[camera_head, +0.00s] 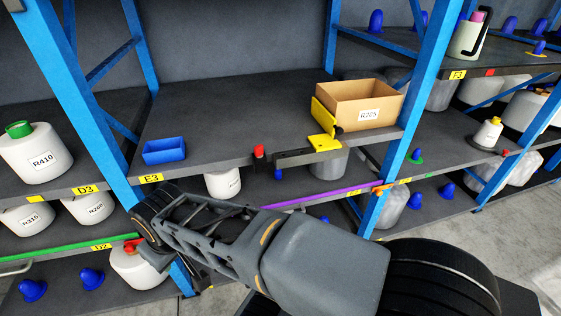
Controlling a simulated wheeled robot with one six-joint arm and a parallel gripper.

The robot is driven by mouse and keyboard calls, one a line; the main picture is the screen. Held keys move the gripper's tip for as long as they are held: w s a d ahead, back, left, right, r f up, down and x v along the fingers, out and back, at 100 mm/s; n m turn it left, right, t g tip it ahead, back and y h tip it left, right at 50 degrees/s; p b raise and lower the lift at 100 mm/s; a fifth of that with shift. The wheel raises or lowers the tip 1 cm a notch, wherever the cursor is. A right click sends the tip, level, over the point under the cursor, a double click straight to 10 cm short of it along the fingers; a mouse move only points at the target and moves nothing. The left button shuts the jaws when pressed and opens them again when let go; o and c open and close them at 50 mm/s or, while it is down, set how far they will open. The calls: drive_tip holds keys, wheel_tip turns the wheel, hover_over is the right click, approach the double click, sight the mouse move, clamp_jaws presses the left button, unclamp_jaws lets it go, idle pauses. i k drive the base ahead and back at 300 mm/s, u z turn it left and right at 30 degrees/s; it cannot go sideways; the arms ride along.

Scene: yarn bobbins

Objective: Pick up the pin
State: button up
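No single thing is clearly marked as the pin. Several blue rounded pegs stand on the shelves, among them one at the lower left (33,290), one beside it (91,278), one on the right (446,190) and one at the top (376,21). A small blue peg (416,156) has a green base. A dark bar with yellow plates (323,142) lies at the front edge of the middle shelf, by the cardboard box. My arm crosses the lower middle towards the left. I cannot make out my gripper's fingers or anything held in them.
A cardboard box (368,92) marked R205 and a blue tray (164,151) stand on the middle shelf (230,120). White containers, such as R410 (40,165), stand on the left. Blue posts (78,95) divide the bays. A purple rail (330,195) runs below the middle shelf.

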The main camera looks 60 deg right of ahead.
sight(258, 150)
drive_tip(key=u, duration=0.15)
drive_tip(key=k, duration=0.3)
drive_tip(key=z, duration=1.2)
